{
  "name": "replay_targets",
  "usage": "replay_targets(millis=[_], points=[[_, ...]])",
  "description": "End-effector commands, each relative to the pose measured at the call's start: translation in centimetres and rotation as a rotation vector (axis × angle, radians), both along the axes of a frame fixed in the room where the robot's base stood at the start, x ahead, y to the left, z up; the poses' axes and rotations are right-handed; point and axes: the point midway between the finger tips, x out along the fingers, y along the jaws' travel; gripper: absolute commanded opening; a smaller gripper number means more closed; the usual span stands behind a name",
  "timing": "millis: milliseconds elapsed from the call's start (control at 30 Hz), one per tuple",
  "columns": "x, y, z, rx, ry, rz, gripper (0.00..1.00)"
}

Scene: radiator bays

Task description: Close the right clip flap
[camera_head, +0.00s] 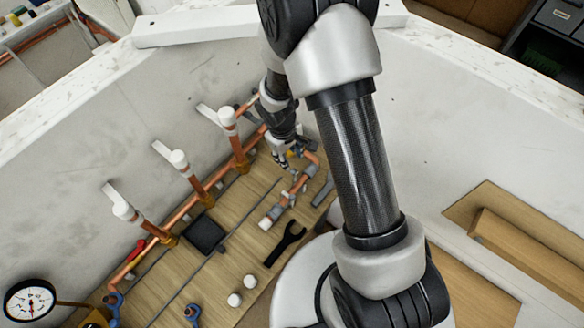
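Three upright copper pipe ends with white tops stand in a row along the grey back wall. Beside each top, a pale flap-like strip sticks out at an angle. The strip at the right-hand pipe (208,114) looks raised and apart from its white top (228,118); I cannot tell for sure that it is the clip flap. My gripper (285,164) points down to the right of this pipe, near the copper pipework, and is apart from the strip. Its fingers are too small to show whether they are open or shut.
A copper pipe piece with a pale end (284,202) lies below my gripper. Walls enclose the bay.

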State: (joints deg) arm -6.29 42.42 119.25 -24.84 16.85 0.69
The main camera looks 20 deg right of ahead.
Motion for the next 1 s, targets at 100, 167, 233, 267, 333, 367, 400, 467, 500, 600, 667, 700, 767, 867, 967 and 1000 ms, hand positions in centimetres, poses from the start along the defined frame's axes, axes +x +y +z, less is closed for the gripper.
replay_targets(millis=[100,167,233,267,333,367,400,467,500,600,667,700,767,867,967,1000], points=[[0.0,-0.3,-3.0,0.0,0.005,0.0,0.36],[0.1,-0.5,-4.3,0.0,0.004,0.001,0.36],[0.3,-0.7,-5.7,0.0,0.002,0.0,0.36],[0.3,-0.7,-6.3,-0.001,0.003,0.0,0.36],[0.4,-0.9,-7.4,0.001,0.003,0.0,0.36],[0.4,-0.9,-7.8,0.001,0.002,0.0,0.36],[0.5,-1.0,-8.3,0.0,0.001,0.0,0.36],[0.5,-1.0,-8.9,0.0,0.001,-0.001,0.36],[0.6,-1.1,-9.2,0.0,0.001,0.0,0.36],[0.6,-1.1,-9.7,0.0,0.0,-0.001,0.36],[0.6,-1.1,-9.8,0.001,-0.001,-0.001,0.36],[0.6,-1.1,-9.8,0.001,-0.001,-0.001,0.36],[0.6,-1.1,-9.8,0.001,-0.001,-0.001,0.36],[0.6,-1.1,-9.8,0.001,-0.001,-0.001,0.36],[0.6,-1.1,-9.7,0.001,-0.001,-0.001,0.32],[0.6,-1.1,-9.7,0.0,-0.001,0.0,0.29]])
